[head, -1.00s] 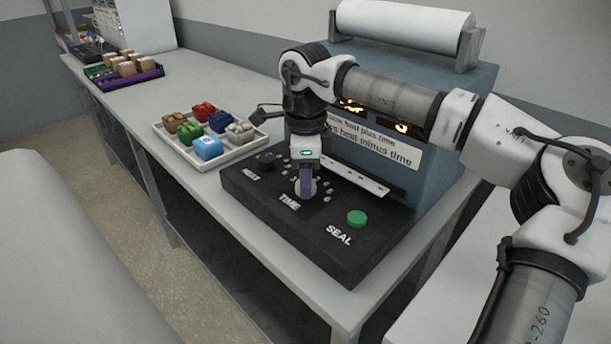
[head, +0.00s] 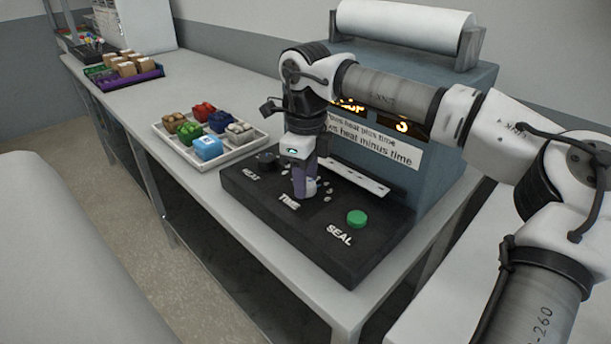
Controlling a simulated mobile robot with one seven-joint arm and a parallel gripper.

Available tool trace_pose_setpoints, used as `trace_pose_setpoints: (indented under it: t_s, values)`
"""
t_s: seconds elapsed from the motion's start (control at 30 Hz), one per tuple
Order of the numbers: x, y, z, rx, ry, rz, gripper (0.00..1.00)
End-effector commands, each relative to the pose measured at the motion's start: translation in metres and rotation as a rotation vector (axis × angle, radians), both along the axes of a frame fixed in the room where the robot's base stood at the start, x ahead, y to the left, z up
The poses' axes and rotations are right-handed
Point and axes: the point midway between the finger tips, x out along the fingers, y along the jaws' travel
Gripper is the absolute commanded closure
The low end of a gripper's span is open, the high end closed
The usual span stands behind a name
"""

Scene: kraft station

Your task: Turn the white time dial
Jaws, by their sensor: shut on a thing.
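The white time dial (head: 309,191) sits on the dark control panel (head: 262,213), just above the printed word TIME. Most of it is hidden behind my gripper's fingers. My gripper (head: 304,194) points down at the panel and is shut on the dial. The heat dial (head: 266,160), dark, is to the left on the same panel. The green seal button (head: 357,218) is to the right, clear of my gripper.
The blue-grey machine (head: 440,165) with a lit display (head: 402,126) and a text label stands behind the panel. A white tray (head: 232,158) of coloured blocks lies to the left. A purple tray (head: 140,80) with tan boxes is farther back.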

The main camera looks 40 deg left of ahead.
Motion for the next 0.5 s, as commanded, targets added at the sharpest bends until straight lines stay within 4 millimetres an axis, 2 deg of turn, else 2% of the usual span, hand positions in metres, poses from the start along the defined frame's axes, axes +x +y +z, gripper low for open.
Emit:
trace_pose_setpoints:
  t_s: [0.2, 0.23, 0.37, 0.5]
  values:
    - [0.0011, -0.0004, 0.0008, 0.000, -0.002, -0.001, 0.86]
    - [0.0011, -0.0004, 0.0008, 0.000, -0.002, -0.001, 0.59]
    - [0.0007, -0.0003, 0.0006, -0.001, -0.001, 0.000, 0.42]
    - [0.0004, -0.0002, 0.0004, 0.000, -0.001, 0.000, 0.42]
